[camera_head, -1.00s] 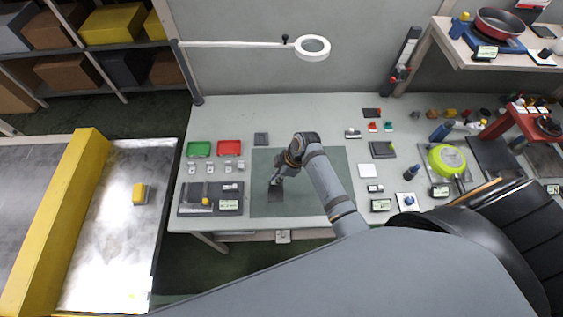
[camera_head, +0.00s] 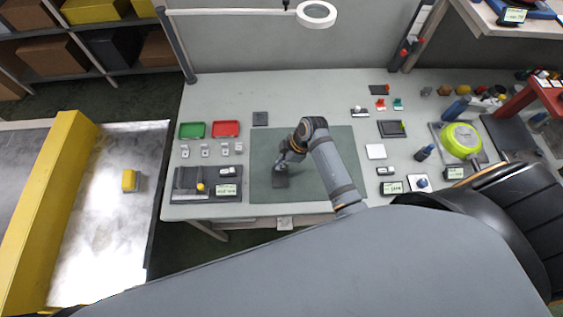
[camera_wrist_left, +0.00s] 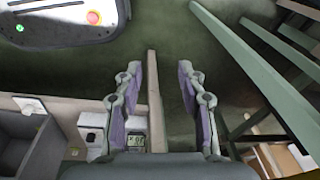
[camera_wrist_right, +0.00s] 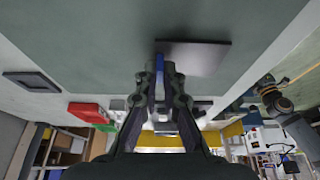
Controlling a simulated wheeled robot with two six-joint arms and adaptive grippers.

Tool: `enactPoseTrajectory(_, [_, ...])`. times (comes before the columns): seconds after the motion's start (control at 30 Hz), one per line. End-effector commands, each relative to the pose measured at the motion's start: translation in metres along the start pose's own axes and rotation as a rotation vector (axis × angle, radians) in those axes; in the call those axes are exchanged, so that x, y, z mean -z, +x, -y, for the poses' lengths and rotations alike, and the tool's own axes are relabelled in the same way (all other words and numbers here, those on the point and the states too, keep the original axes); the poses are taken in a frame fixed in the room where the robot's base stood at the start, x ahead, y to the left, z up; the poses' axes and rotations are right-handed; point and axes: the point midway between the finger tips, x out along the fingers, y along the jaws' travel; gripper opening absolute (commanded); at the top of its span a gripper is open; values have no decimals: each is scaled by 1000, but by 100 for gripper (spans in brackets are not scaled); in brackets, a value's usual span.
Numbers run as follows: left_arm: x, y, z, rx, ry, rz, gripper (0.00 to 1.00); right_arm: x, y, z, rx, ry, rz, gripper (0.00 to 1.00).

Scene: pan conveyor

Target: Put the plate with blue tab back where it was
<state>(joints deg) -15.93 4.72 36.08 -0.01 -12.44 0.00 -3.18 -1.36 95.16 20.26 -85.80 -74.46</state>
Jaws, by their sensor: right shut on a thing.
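The plate with blue tab (camera_wrist_right: 200,56) is a thin dark square in the right wrist view. Its blue tab (camera_wrist_right: 159,66) is between the fingertips of my right gripper (camera_wrist_right: 160,76), which is shut on it. In the head view the dark plate (camera_head: 280,181) is at the front left part of the green mat (camera_head: 325,180), below my right gripper (camera_head: 283,164). Whether the plate touches the mat I cannot tell. My left gripper (camera_wrist_left: 160,75) is open and empty in the left wrist view, over the floor; it is outside the head view.
A dark square pad (camera_head: 260,118) lies behind the mat, beside the red tray (camera_head: 226,128) and green tray (camera_head: 192,130).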

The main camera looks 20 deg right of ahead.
Motion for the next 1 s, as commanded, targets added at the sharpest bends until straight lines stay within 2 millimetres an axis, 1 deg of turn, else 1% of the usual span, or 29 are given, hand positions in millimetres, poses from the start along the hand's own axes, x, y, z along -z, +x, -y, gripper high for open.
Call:
enactPoseTrajectory(0.03, [-11,0,0,0,1,16,40,-1,1,0,0,0,0,0])
enactPoseTrajectory(0.1, [-26,0,-1,-1,2,38,40,-2,3,0,0,0,0,0])
enactPoseTrajectory(0.13, [-32,-1,-1,-1,2,46,40,-1,3,0,0,0,0,9])
enactPoseTrajectory(0.23, [-42,-2,-2,-2,2,62,40,-1,3,0,0,0,0,23])
enactPoseTrajectory(0.3, [-42,-2,-2,-3,2,62,40,-1,3,0,0,0,0,29])
enactPoseTrajectory(0.37, [-39,-1,-2,-3,2,58,40,-1,3,0,0,0,0,29])
enactPoseTrajectory(0.57, [-17,-1,-2,-2,0,25,40,-1,2,0,0,0,0,29])
enactPoseTrajectory(0.67, [-13,-1,-2,-2,0,17,40,0,-5,-1,-2,0,1,29])
enactPoseTrajectory(0.77, [-14,2,-2,-3,0,20,40,-1,-23,-2,-5,-1,2,29])
enactPoseTrajectory(1.0, [-24,8,-3,-3,0,32,40,-1,-82,-2,-5,-3,3,29])
